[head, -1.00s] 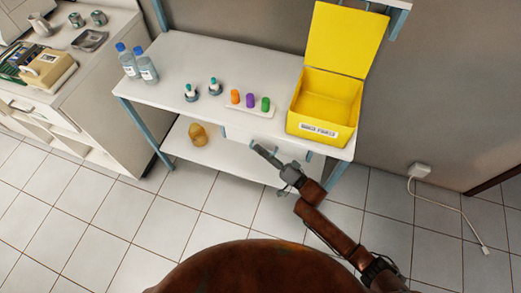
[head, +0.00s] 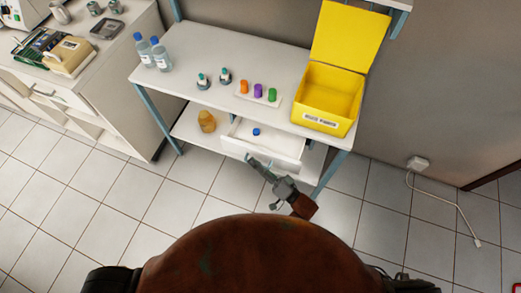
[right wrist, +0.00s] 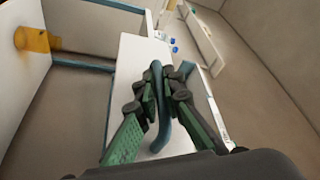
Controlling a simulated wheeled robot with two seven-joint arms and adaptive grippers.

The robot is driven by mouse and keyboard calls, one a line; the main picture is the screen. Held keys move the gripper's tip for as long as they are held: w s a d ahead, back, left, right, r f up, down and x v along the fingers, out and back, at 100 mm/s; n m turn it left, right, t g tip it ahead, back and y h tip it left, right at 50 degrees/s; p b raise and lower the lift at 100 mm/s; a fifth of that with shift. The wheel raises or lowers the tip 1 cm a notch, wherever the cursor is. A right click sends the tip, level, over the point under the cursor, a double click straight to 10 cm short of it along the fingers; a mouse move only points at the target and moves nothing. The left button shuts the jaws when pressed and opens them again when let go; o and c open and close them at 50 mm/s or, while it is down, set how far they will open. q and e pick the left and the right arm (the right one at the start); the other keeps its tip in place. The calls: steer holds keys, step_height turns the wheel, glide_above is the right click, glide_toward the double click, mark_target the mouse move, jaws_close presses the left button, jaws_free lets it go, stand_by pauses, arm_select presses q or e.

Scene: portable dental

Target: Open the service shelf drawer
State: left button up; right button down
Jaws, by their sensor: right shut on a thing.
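The service shelf drawer (head: 282,145) is white and stands pulled out from under the shelf's top (head: 215,75), its inside showing in the head view. A small blue item (head: 256,132) lies in it. My right gripper (head: 258,164) is at the drawer's front. In the right wrist view its green and black fingers (right wrist: 160,92) are shut around the curved blue-grey drawer handle (right wrist: 161,135), against the white front panel. The fingers hide part of the handle. My left gripper is not in view.
The shelf top holds a yellow bin (head: 327,95) with its lid raised, two clear bottles (head: 153,54), two small dark-based items (head: 213,79) and a white tray (head: 243,96) of coloured pieces. An amber jar (head: 207,121) stands on the lower shelf. Tiled floor in front is clear.

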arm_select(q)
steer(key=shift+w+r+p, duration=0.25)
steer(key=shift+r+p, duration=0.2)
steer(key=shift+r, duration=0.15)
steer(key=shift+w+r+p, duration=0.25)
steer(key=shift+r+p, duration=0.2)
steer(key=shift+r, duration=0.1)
arm_select(e)
steer(key=s+a, duration=0.2)
steer(key=s, duration=0.4)
steer(key=shift+s, duration=0.15)
steer(key=c, duration=2.3)
jaws_free()
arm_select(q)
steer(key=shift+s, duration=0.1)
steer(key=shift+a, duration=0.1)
arm_select(e)
steer(key=shift+d, duration=0.1)
steer(key=v, duration=1.2)
